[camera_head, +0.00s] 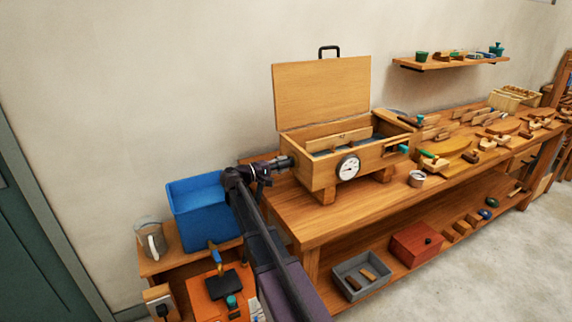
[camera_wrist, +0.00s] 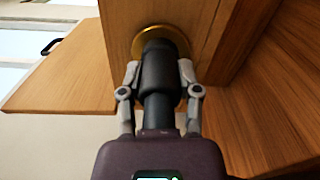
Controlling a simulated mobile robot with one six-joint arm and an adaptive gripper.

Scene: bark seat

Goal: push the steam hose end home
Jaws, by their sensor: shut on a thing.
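The steam hose end (camera_wrist: 158,75) is a black cylinder held between the two grey fingers of my gripper (camera_wrist: 160,82) in the wrist view. It points at a round brass fitting (camera_wrist: 137,48) on the wooden box's end wall. Its front covers part of the fitting, and I cannot tell how far in it sits. In the head view my gripper (camera_head: 272,168) is at the left end of the wooden steam box (camera_head: 325,172), which has its lid (camera_head: 322,92) raised and a round gauge (camera_head: 348,167) on its front. My arm partly hides the hose there.
The box stands on blocks on a long wooden bench (camera_head: 330,220). Tools crowd the bench to the right. A grey tray (camera_head: 350,288) and red box (camera_head: 415,245) sit below.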

